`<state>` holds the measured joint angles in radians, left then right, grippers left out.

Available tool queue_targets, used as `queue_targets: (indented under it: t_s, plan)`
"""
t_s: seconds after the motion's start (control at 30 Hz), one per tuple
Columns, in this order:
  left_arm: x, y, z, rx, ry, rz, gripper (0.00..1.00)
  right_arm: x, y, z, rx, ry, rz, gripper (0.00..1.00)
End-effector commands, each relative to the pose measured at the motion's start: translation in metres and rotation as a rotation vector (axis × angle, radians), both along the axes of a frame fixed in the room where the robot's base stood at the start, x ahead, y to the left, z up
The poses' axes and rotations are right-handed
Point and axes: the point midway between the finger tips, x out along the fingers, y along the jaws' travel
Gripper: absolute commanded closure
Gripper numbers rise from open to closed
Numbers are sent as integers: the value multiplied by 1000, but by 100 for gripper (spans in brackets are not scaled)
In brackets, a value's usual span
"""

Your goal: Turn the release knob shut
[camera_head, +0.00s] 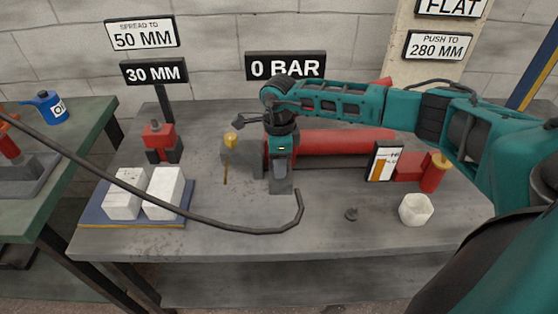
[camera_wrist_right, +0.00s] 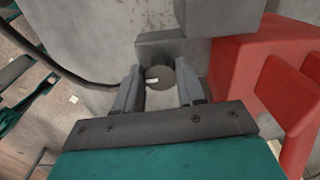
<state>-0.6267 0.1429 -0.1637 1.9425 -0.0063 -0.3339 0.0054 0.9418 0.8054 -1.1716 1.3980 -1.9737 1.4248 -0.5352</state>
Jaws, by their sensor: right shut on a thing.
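The release knob (camera_wrist_right: 160,74) is a dark round knob with a small white mark, on a grey block in the right wrist view. My right gripper (camera_wrist_right: 157,92) has a finger on either side of it and is shut on it. In the head view my right gripper (camera_head: 281,186) points down in front of the red cylinder (camera_head: 345,141) and hides the knob. The red body also shows at the right in the wrist view (camera_wrist_right: 255,75). My left gripper is not in view.
A yellow-topped part (camera_head: 231,139) stands left of my right gripper. A gauge panel (camera_head: 383,162) and a white cup (camera_head: 416,209) stand to the right. A dark hose (camera_head: 225,222) curves across the bench. White blocks (camera_head: 163,192) lie on a blue tray. The front bench is mostly clear.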

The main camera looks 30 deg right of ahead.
Motion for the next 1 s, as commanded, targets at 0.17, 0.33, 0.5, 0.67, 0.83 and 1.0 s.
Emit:
queue_targets:
  t_s: [0.17, 0.33, 0.5, 0.67, 0.83, 1.0]
  plan:
    - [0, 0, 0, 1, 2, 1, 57, 1, -1, 1, -2, -1, -49, 91]
    - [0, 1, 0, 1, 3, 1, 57, 1, -1, 1, -2, -1, -66, 91]
    - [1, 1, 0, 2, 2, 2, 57, 1, -1, 1, -1, -2, -69, 91]
    - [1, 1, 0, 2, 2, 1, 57, 1, -1, 1, -1, -2, -69, 91]
    - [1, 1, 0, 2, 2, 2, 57, 1, -1, 1, -1, -2, -68, 46]
    - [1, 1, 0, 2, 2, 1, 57, 1, -1, 0, -1, -1, -66, 35]
